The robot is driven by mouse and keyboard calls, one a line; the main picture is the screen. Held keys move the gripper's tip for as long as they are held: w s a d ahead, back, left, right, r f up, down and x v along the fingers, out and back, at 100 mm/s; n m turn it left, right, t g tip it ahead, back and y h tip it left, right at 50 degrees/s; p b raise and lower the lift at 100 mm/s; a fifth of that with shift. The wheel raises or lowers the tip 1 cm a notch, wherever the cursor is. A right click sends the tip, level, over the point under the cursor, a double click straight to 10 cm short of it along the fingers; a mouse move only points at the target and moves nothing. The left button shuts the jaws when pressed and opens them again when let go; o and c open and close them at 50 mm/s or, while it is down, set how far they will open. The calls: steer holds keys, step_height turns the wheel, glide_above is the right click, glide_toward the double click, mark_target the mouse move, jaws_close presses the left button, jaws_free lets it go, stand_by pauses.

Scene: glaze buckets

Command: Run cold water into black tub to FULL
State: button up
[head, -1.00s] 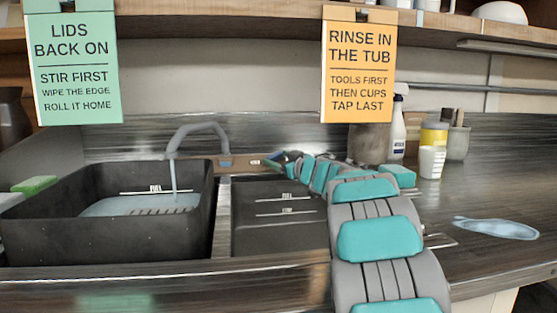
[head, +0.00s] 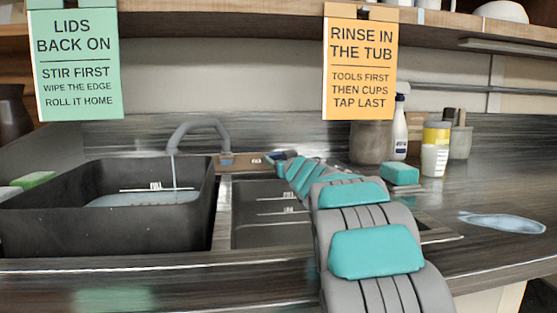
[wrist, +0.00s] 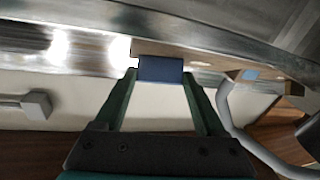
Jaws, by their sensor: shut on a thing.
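The black tub (head: 110,226) stands in the left sink bay. Pale water (head: 150,198) lies in it, its back edge close below the white FULL line (head: 155,190); the front wall hides part of the surface. A thin stream (head: 174,172) runs from the grey spout (head: 195,126) into the tub. My gripper (wrist: 160,75) is shut on a blue block-shaped tap handle (wrist: 160,68) behind the sink. In the head view, the gripper end is small and partly hidden by my arm near the wooden strip (head: 240,159).
A second basin (head: 262,215) with line marks sits right of the tub. A green sponge (head: 33,179) lies at far left. A puddle (head: 502,222) lies on the counter.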

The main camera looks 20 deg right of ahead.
steer(key=o, duration=1.3)
step_height(320, 180, up, 4)
steer(key=p, duration=0.3)
steer(key=s+a, duration=0.1)
steer(key=s, duration=0.4)
steer(key=s+a+b, duration=0.1)
steer(key=s, duration=0.4)
steer(key=s+a+r+b, duration=0.1)
steer(key=s, duration=0.4)
steer(key=shift+s+a, duration=0.15)
steer(key=shift+s, duration=0.2)
